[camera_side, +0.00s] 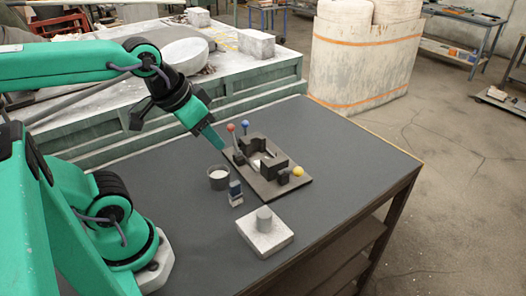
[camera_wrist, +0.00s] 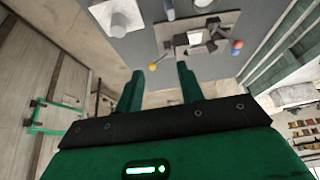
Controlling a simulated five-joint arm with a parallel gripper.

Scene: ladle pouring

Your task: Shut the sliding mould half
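The mould stands on a dark base plate (camera_side: 292,188) on the table. One dark half (camera_side: 250,143) is at the back and another dark block (camera_side: 273,166) is nearer the front, with a pale patch between them. A yellow knob (camera_side: 298,171) is at the front right end; a red knob (camera_side: 231,127) and a blue knob (camera_side: 245,125) stand at the far left end. I cannot tell for sure which half slides. My gripper (camera_side: 218,143) is above the table, left of the mould, apart from it. In the wrist view my gripper (camera_wrist: 159,80) is open and empty, with the yellow knob (camera_wrist: 152,67) beyond the fingers.
A dark cup with a pale inside (camera_side: 218,178) and a small dark-topped block (camera_side: 235,192) stand left of the mould. A pale slab with a grey cylinder (camera_side: 265,240) is in front. The table's right side (camera_side: 365,165) is clear. A stone-topped bench lies behind.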

